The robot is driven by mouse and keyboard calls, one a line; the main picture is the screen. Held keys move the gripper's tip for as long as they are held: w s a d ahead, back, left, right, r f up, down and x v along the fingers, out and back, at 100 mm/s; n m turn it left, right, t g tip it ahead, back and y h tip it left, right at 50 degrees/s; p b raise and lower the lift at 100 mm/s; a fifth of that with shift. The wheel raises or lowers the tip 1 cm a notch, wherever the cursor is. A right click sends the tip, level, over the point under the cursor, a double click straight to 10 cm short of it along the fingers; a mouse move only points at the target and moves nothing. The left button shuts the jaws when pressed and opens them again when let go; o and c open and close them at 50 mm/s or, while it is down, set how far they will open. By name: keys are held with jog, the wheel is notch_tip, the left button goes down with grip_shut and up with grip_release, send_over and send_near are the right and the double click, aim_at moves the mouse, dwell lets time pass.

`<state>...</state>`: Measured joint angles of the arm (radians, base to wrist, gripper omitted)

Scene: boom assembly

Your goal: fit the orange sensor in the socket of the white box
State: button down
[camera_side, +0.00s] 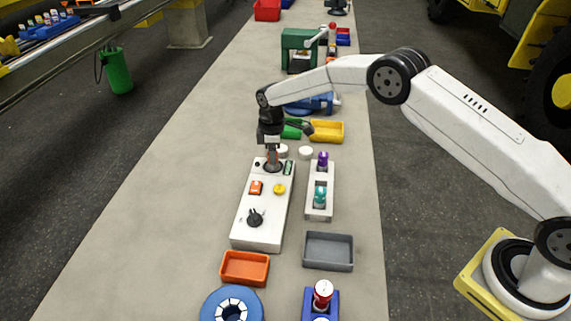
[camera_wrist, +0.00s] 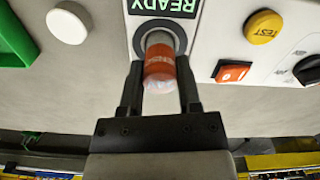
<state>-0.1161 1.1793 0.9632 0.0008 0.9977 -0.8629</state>
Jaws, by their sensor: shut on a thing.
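The white box (camera_side: 257,225) lies on the long bench, and its top face also shows in the wrist view (camera_wrist: 225,40). My gripper (camera_side: 272,163) is over the box's far end. In the wrist view my gripper (camera_wrist: 158,95) is shut on the orange sensor (camera_wrist: 160,65), one finger on each side. The sensor's grey end overlaps the dark socket ring (camera_wrist: 181,33) below the READY display (camera_wrist: 165,8). I cannot tell how deep the sensor sits in the socket. In the side view the fingers mostly hide the sensor.
The box carries an orange rocker switch (camera_side: 256,188), a yellow TEST button (camera_side: 279,189) and a black knob (camera_side: 255,217). A white rack (camera_side: 320,208) with purple and teal parts stands close on the right. Orange (camera_side: 245,268) and grey (camera_side: 328,251) trays lie nearer. The bench's left side is clear.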

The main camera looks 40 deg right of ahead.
jog(key=shift+f, duration=0.3)
jog(key=shift+c, duration=1.1)
grip_release()
jog(key=shift+r, duration=3.5)
